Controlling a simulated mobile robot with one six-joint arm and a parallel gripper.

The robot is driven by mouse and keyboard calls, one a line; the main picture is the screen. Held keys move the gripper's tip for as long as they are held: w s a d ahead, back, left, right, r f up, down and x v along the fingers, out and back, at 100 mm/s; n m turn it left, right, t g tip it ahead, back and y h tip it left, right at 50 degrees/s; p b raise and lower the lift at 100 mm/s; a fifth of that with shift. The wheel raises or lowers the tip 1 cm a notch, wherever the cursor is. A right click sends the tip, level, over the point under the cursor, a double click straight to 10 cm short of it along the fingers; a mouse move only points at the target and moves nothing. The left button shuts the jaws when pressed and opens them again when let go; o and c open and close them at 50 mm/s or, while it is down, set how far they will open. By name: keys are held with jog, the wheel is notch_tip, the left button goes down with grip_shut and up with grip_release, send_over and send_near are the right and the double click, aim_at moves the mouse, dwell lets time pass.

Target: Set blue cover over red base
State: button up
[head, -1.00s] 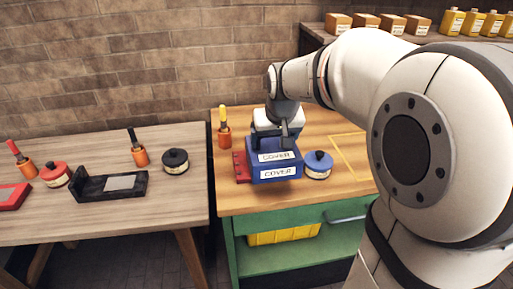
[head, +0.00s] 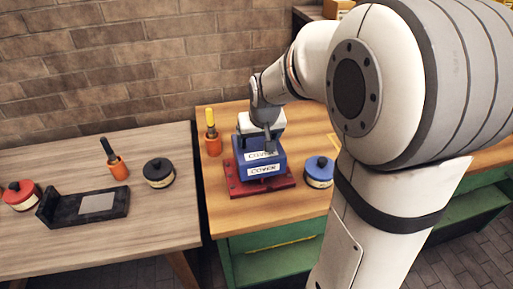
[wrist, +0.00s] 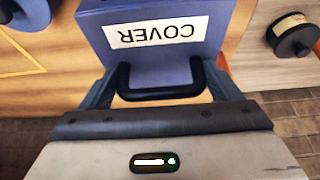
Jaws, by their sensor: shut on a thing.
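The blue cover (head: 258,172), a box with white COVER labels and a dark handle, is over the red base (head: 233,185) on the wooden workbench. The base's red flange shows at the left, front and right of the cover. I cannot tell whether the cover rests on the base or hangs just above it. My gripper (head: 266,143) is shut on the cover's handle. The wrist view shows the black handle (wrist: 165,94) between my fingers and the cover (wrist: 158,62) beyond it. The base is hidden in that view.
A blue-lidded pot (head: 319,171) stands close to the right of the base. An orange holder with a yellow-handled tool (head: 212,143) stands at its back left. The left table holds a black bracket (head: 90,203), a black pot (head: 159,172) and a red pot (head: 21,195). A gap separates the tables.

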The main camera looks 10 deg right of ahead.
aim_at(259, 147)
jog(key=shift+s+f, duration=0.1)
jog(key=shift+f, duration=1.55)
jog(key=shift+f, duration=0.15)
jog(key=o, duration=1.1)
jog(key=shift+r, duration=0.4)
jog(key=v, duration=1.1)
jog(key=s+f+g, duration=0.1)
jog(key=s+f, duration=0.1)
jog(key=s, duration=0.6)
jog(key=s+f+g, duration=0.1)
jog(key=s+f, duration=0.1)
jog(key=s, duration=0.7)
jog(key=shift+a+f, duration=0.15)
jog(key=shift+f, duration=0.25)
